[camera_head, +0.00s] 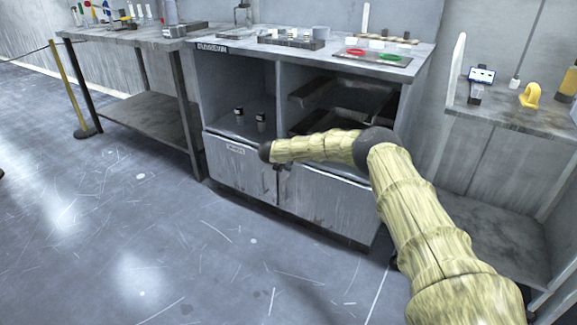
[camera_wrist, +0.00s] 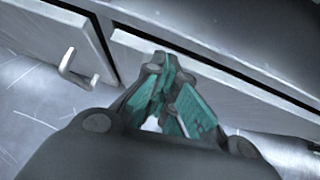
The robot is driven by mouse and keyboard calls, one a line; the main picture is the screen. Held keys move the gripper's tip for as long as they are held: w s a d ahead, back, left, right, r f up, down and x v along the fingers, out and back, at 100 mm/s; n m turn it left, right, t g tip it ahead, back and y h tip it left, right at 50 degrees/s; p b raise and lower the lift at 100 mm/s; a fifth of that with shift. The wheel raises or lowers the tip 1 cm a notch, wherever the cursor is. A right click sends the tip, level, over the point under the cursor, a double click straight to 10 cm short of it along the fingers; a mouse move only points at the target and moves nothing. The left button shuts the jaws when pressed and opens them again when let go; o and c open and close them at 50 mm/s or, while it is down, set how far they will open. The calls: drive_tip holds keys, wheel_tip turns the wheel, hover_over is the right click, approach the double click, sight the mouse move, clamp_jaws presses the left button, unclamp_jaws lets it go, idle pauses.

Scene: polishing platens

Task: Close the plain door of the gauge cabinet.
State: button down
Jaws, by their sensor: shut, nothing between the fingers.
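The gauge cabinet (camera_head: 262,52) stands in the middle of the head view with both upper compartments uncovered. Below the left opening is a grey front panel with a pale label (camera_head: 235,150). Below the right opening is a plain grey panel, seemingly the plain door (camera_head: 325,206), partly behind my arm. I cannot tell whether these panels hang down on hinges or are fixed. My gripper (camera_head: 283,166) is near the seam between them. In the wrist view its teal fingers (camera_wrist: 166,88) are shut and empty before the panels; contact is unclear. A bent metal handle (camera_wrist: 76,70) shows on the left panel there.
A worktable (camera_head: 130,38) stands left, with a post (camera_head: 66,85) and rope beyond it. A shelf unit (camera_head: 510,118) stands close on the right. Small bottles (camera_head: 261,121) stand in the left compartment; trays (camera_head: 345,98) are in the right. The floor in front is clear.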

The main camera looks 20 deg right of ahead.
drive_tip(key=s+a+r+p, duration=0.3)
drive_tip(key=s+a+r, duration=0.35)
drive_tip(key=a, duration=0.25)
drive_tip(key=s+a+f+n+t+y, duration=0.1)
drive_tip(key=s+a+f+n+t, duration=0.1)
drive_tip(key=s+a+f+n, duration=0.55)
drive_tip(key=s+a+f+n+y, duration=0.2)
drive_tip(key=s+a+f+n, duration=0.4)
drive_tip(key=s+a+n, duration=0.3)
drive_tip(key=s+a+f+n+g+y, duration=0.15)
drive_tip(key=s+f+n, duration=0.5)
drive_tip(key=s, duration=0.65)
drive_tip(key=s+a+f+n+g+y, duration=0.1)
drive_tip(key=s+f+n+y, duration=0.15)
drive_tip(key=s+n, duration=0.9)
drive_tip(key=s+d+r+n+g, duration=0.15)
drive_tip(key=s+n, duration=0.25)
drive_tip(key=s, duration=0.6)
drive_tip(key=s+d+r+n+g, duration=0.1)
drive_tip(key=s+d+n+g, duration=0.15)
drive_tip(key=s, duration=0.65)
drive_tip(key=s+d+r+n+g, duration=0.1)
drive_tip(key=s+d+n, duration=0.25)
drive_tip(key=s, duration=0.65)
wheel_tip(320, 180, up, 25)
drive_tip(key=p, duration=2.5)
drive_tip(key=shift+n, duration=0.35)
